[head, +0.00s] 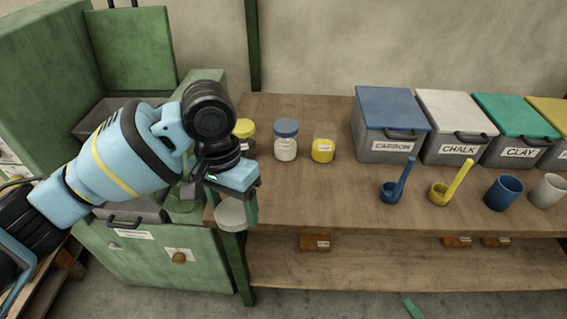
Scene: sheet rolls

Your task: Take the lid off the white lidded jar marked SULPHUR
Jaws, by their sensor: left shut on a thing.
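A glass jar (323,149) with yellow contents and a small label stands on the bench, with no lid visible on its top. The label is too small to read. My left gripper (232,197) is in front of the bench's left end, pointing down, shut on a round white lid (231,217). The lid hangs in the air, away from the jars. The gripper's fingers are partly hidden by its own body. My right gripper is not in view.
A jar with a blue lid (286,138) and one with a yellow lid (244,129) stand left of the open jar. Labelled bins, including CARBON (393,147), line the back right. Scoops and cups (503,193) stand in front. The bench's (320,205) front left is clear.

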